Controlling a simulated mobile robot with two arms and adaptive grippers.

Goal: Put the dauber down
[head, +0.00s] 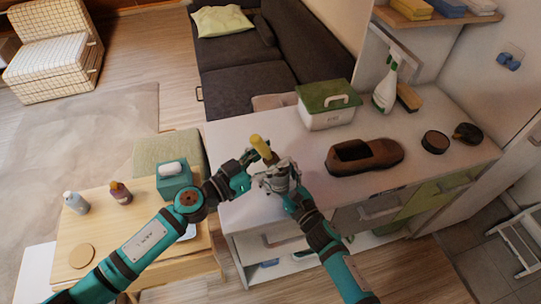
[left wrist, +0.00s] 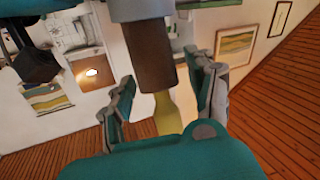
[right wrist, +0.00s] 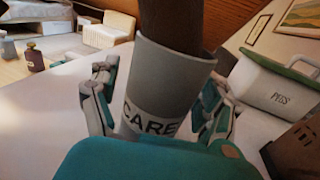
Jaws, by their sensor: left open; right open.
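The dauber has a yellow handle (head: 261,146) and a thick brown part. In the left wrist view its yellow handle (left wrist: 166,115) and brown part (left wrist: 150,55) are between the open fingers of my left gripper (left wrist: 160,85). The brown part (right wrist: 181,22) goes into the mouth of a pale grey cup (right wrist: 172,78) marked "CARE", so its lower end is hidden. The cup stands between the open fingers of my right gripper (right wrist: 160,85). I cannot tell whether any finger touches. In the head view both grippers meet at the white counter's left end.
A brown shoe (head: 365,156) lies on the white counter (head: 420,165), with a green-lidded box (head: 328,106), a spray bottle (head: 386,88), a brush (head: 408,98) and round tins (head: 435,142) around it. A low wooden table (head: 110,220) with bottles stands at left. The counter's front-left area is clear.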

